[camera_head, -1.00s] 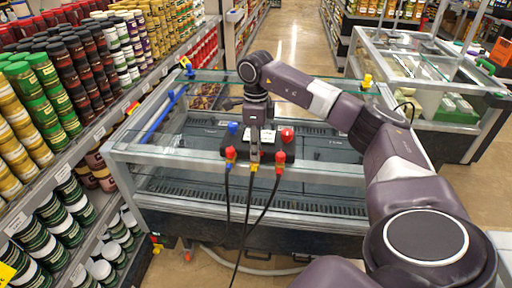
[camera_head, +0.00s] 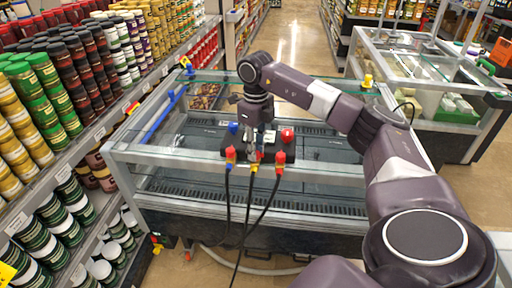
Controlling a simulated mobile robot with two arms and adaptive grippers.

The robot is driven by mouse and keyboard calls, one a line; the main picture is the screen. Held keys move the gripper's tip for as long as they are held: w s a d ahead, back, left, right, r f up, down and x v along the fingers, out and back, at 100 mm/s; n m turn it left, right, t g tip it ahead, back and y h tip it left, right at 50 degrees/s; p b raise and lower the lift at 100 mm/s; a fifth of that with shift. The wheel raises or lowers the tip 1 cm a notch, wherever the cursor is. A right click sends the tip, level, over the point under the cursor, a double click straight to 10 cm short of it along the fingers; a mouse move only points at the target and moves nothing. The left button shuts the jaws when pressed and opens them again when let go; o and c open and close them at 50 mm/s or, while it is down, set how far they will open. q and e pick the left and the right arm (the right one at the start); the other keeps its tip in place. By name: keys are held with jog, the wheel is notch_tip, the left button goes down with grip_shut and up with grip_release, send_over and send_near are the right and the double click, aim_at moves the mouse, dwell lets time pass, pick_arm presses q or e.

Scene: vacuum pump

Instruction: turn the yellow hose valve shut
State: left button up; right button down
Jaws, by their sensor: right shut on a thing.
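The vacuum pump (camera_head: 290,152) is a dark block on the glass-topped display case, with a blue knob (camera_head: 233,128) on its left and a red knob (camera_head: 287,135) on its right. Three hose valves stand on its front edge: blue and red at left (camera_head: 230,154), yellow in the middle (camera_head: 253,168), red at right (camera_head: 280,157). A black hose hangs from each. My right gripper (camera_head: 256,154) points down at the middle, shut on the yellow hose valve. Its fingers partly hide the valve. My left gripper is out of view.
The glass display case (camera_head: 150,152) has a metal frame and a blue bar (camera_head: 160,117) inside. Shelves of jars (camera_head: 75,80) line the left side. Another glass case (camera_head: 430,75) stands at the right. The aisle floor (camera_head: 285,40) behind is clear.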

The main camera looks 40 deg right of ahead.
jog(key=shift+r, duration=0.1)
jog(key=c, duration=1.7)
grip_release()
notch_tip(320, 180, up, 12)
jog(key=shift+f, duration=0.1)
jog(key=shift+w, duration=0.1)
